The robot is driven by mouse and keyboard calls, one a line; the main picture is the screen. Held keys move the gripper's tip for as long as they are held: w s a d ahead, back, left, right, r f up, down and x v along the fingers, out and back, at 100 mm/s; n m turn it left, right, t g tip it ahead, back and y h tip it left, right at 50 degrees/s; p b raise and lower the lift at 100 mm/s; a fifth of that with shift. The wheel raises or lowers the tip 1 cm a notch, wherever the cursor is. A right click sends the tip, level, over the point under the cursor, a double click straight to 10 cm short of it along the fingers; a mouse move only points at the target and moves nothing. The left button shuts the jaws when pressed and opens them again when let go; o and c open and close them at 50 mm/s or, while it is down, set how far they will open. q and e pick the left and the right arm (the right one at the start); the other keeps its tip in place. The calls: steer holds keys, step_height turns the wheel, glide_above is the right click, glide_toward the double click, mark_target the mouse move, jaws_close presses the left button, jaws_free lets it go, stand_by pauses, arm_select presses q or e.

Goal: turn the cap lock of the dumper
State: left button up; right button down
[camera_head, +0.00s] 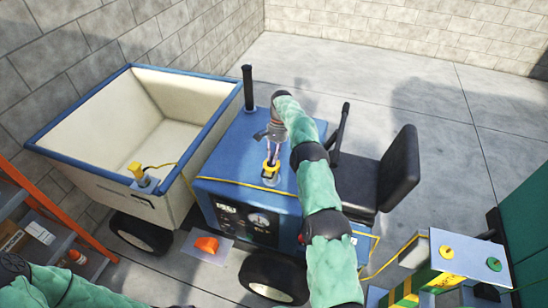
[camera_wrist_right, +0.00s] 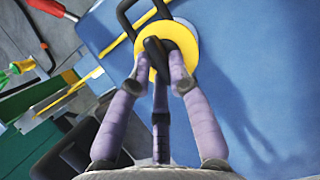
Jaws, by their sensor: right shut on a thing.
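The dumper (camera_head: 240,150) has a blue body, a cream skip with a blue rim and a black seat. On its blue top is a round yellow cap (camera_wrist_right: 187,40), seen small in the head view (camera_head: 270,176). A black cap lock (camera_wrist_right: 155,48) stands up from the middle of the cap. My right gripper (camera_head: 271,150) reaches down over the cap from above. In the wrist view its two purple fingers (camera_wrist_right: 160,72) are shut on the black lock, one on each side. My left arm shows at the bottom left; its gripper is out of view.
A black pipe (camera_head: 248,88) rises behind the cap, and the seat (camera_head: 402,170) stands to the right. A yellow fitting (camera_head: 138,172) is on the skip's front. An orange object (camera_head: 206,244) lies low in front. A green unit with round caps (camera_head: 447,252) stands at right.

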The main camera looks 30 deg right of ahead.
steer(key=shift+n, duration=0.3)
steer(key=c, duration=1.4)
jaws_free()
step_height(320, 180, up, 10)
